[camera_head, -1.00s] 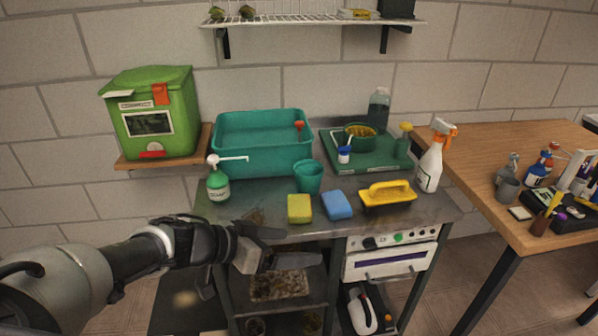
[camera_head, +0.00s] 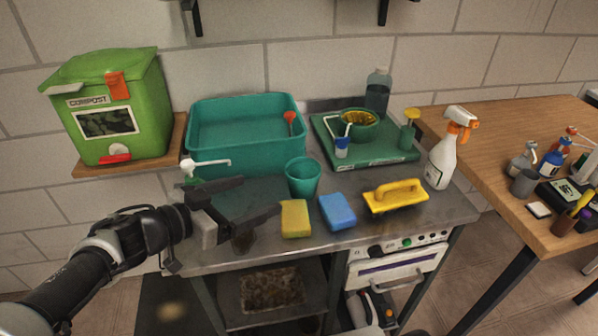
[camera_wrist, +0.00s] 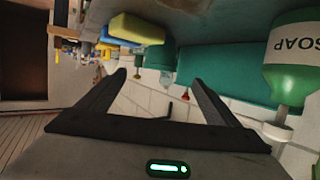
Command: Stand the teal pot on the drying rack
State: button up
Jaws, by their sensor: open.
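The teal pot (camera_head: 303,178) stands upright on the metal worktop, right of the large teal basin's front corner. It also shows in the wrist view (camera_wrist: 160,57), upside down beyond the fingers. My gripper (camera_head: 261,196) is open and empty, left of the pot and apart from it, with its fingers pointing right towards it. In the wrist view my two fingers (camera_wrist: 160,78) are spread with nothing between them. No drying rack is clearly in view now; only wall brackets (camera_head: 193,16) show at the top edge, under the wire shelf seen earlier.
The teal basin (camera_head: 205,172) is behind my gripper, with a soap bottle (camera_wrist: 292,65) close by. A green tray (camera_head: 385,158) and spray bottle (camera_head: 442,160) stand right.

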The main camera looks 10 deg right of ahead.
aim_at(293, 183)
jog(key=b+x, duration=0.2)
jog(key=x, duration=0.9)
jog(key=shift+s+f, duration=0.1)
jog(key=shift+s, duration=0.15)
jog(key=shift+w+r+b+x, duration=0.1)
jog(key=shift+r+b+x, duration=0.05)
jog(key=shift+x, duration=0.85)
jog(key=shift+w+r+b+x, duration=0.1)
jog(key=shift+b+x, duration=0.1)
jog(key=shift+x, duration=0.85)
jog(key=shift+w+r+b+x, duration=0.1)
jog(key=shift+r+b+x, duration=0.05)
jog(key=shift+x, duration=0.85)
jog(key=shift+c, duration=0.3)
jog(key=c, duration=1.1)
jog(key=shift+r, duration=0.15)
